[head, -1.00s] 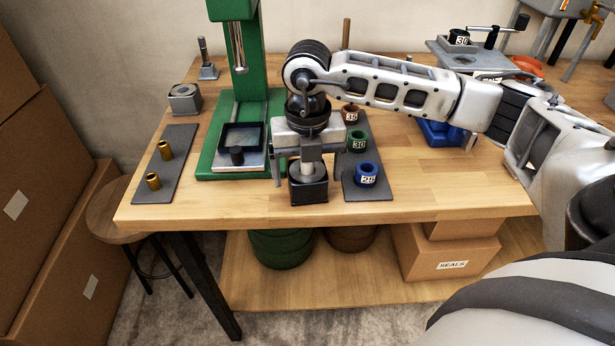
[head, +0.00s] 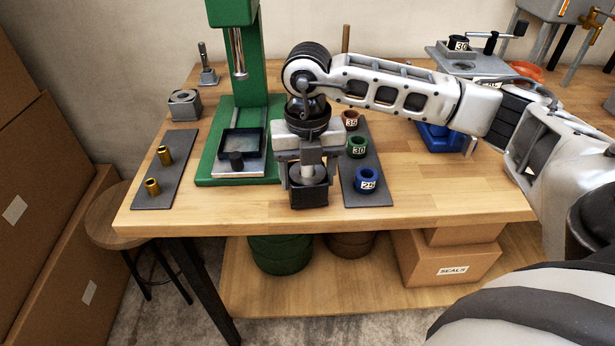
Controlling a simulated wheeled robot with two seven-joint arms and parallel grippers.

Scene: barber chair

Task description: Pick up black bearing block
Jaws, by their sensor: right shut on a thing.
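The black bearing block (head: 309,197) is a dark square block near the front edge of the wooden table, below my right gripper. My right gripper (head: 308,181) points straight down, with its fingers on either side of the block, shut on it. The block's underside is hidden, so I cannot tell whether it touches the table. My left gripper is not in view.
A green press (head: 238,90) stands behind and left of the block. A dark mat (head: 351,194) with numbered rings lies just right of it; another mat (head: 167,184) with brass bushings lies left. The table (head: 440,190) is clear at front right.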

